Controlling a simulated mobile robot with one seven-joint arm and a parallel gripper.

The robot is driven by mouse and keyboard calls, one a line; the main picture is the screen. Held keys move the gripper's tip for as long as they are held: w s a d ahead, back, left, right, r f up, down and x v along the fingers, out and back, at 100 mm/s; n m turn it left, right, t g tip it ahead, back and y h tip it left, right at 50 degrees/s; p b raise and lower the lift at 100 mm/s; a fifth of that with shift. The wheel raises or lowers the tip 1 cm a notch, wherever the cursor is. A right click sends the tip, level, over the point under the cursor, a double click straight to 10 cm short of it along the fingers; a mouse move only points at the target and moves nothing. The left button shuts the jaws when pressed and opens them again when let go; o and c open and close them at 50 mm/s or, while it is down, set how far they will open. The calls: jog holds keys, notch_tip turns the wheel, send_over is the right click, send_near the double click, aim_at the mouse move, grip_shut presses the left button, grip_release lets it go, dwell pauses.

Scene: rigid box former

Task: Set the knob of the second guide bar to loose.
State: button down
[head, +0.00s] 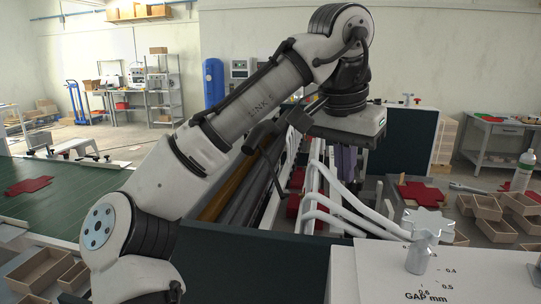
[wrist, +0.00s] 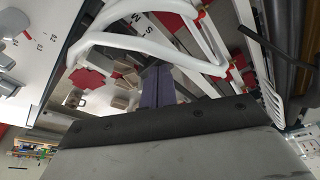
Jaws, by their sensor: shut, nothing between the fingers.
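My gripper (head: 345,172) hangs below the wrist among the white bent tubes of the machine. Its dark purple fingers (wrist: 157,86) are closed together and hold nothing. White straight bars (wrist: 207,37) with small red parts show in the wrist view, beyond the fingers. They also show in the head view (head: 315,180), left of the gripper. I cannot tell which one is the second guide bar, and I cannot make out its knob or setting. A pale star-shaped knob (head: 428,222) stands on the white panel marked "GAP mm", to the right and nearer the camera.
White bent tubes (head: 350,205) curve close beside the fingers; they also show in the wrist view (wrist: 130,38). A dark green machine wall (head: 250,262) stands in front. A green table (head: 70,200) is at left.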

jog(key=shift+f, duration=0.9)
jog(key=shift+w+d+p, duration=0.3)
jog(key=shift+w+d, duration=0.1)
jog(key=shift+d, duration=0.1)
dwell(0.4)
jog(key=shift+s+d, duration=0.15)
jog(key=shift+d, duration=0.05)
dwell(0.5)
jog(key=shift+s+a, duration=0.15)
notch_tip(320, 180, up, 6)
jog(key=shift+s, duration=0.2)
dwell(0.7)
jog(key=shift+a, duration=0.15)
